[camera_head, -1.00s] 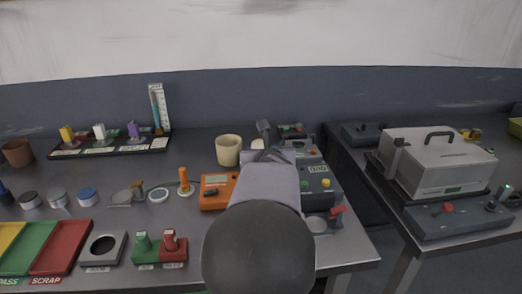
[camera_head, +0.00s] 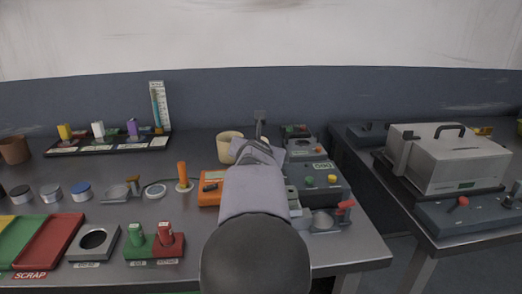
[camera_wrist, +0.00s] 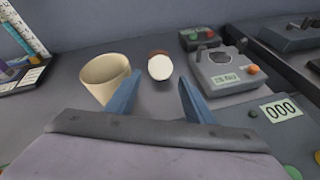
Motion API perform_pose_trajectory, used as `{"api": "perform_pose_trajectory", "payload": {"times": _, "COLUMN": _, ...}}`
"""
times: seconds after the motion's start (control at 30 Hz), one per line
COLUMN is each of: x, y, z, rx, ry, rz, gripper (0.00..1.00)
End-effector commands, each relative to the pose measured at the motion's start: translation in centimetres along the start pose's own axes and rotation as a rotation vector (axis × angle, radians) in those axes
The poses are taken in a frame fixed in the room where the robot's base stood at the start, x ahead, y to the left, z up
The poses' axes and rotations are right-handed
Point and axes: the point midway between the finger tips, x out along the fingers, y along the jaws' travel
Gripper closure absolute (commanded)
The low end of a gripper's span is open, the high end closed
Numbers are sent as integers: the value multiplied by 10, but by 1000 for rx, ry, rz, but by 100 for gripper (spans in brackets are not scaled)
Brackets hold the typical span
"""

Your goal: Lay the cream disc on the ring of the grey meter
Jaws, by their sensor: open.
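The cream disc (camera_wrist: 160,67) shows in the wrist view as a pale oval face, tilted, with a reddish-brown part behind its top edge. My gripper (camera_wrist: 160,79) is open and empty, with its blue fingers to the left and right of the disc's near side. The disc looks a little beyond the fingertips; contact is not visible. In the head view my gripper mostly hides it.
A cream cup (camera_wrist: 105,78) stands close to my left finger. A larger grey box with a 000 display (camera_head: 318,182) and an orange meter (camera_head: 209,188) flank my arm. A small dark unit (camera_wrist: 203,38) sits behind the grey meter.

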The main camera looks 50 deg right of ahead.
Motion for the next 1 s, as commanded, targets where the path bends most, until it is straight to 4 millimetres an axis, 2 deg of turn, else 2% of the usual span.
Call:
{"api": "perform_pose_trajectory", "payload": {"times": 0.13, "x": 11, "y": -1, "z": -1, "rx": 0, "ry": 1, "rz": -1, "gripper": 52}}
{"api": "perform_pose_trajectory", "payload": {"times": 0.37, "x": 16, "y": 0, "z": 0, "rx": -1, "ry": 0, "rz": 0, "gripper": 52}}
{"api": "perform_pose_trajectory", "payload": {"times": 0.8, "x": 63, "y": -1, "z": 0, "rx": -2, "ry": 1, "rz": 0, "gripper": 52}}
{"api": "perform_pose_trajectory", "payload": {"times": 1.0, "x": 70, "y": 0, "z": 0, "rx": -2, "ry": 0, "rz": 0, "gripper": 52}}
